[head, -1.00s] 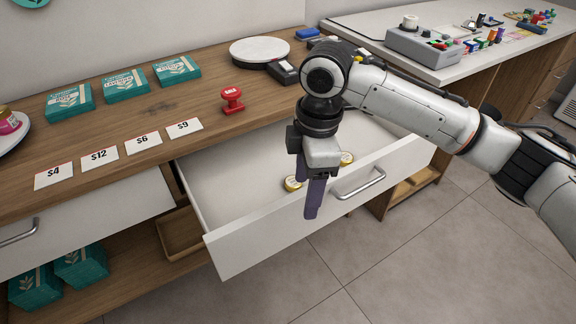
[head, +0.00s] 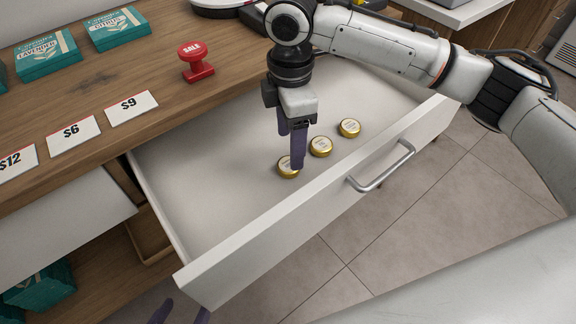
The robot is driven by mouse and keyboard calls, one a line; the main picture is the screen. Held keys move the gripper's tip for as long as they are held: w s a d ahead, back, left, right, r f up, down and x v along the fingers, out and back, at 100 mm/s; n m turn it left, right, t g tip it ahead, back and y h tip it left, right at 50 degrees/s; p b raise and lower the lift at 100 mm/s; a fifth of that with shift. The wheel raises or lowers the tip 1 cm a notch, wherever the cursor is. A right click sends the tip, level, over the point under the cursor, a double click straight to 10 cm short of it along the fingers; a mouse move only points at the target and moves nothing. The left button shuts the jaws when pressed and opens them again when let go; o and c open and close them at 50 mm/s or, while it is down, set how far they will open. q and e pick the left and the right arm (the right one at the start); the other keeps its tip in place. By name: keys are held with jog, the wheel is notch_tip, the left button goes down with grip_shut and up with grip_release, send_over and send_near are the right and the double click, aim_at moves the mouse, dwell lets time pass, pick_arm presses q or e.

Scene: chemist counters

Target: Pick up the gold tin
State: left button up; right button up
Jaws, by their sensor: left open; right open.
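Three gold tins with pale lids lie in a row in the open white drawer (head: 190,195), near its front wall: a near tin (head: 284,171), a middle tin (head: 321,147) and a far tin (head: 349,128). My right gripper (head: 291,150) points down into the drawer with its purple fingers open. One finger overlaps the near tin and hides part of it; I cannot tell whether they touch. My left gripper (head: 181,314) shows only as purple fingertips at the bottom edge, apart and empty, in front of the drawer.
The wooden counter (head: 95,100) holds a red sale stamp (head: 195,62), teal boxes (head: 118,29) and price cards (head: 131,107). The drawer's front wall with its metal handle (head: 381,167) stands in front of the tins. The drawer's left part is empty.

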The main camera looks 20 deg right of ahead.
jog(key=f, duration=0.2)
jog(key=f+b, duration=0.1)
jog(key=f, duration=0.3)
jog(key=shift+w+f+b, duration=0.25)
jog(key=shift+f+b, duration=0.05)
jog(key=shift+f, duration=0.1)
jog(key=c, duration=1.1)
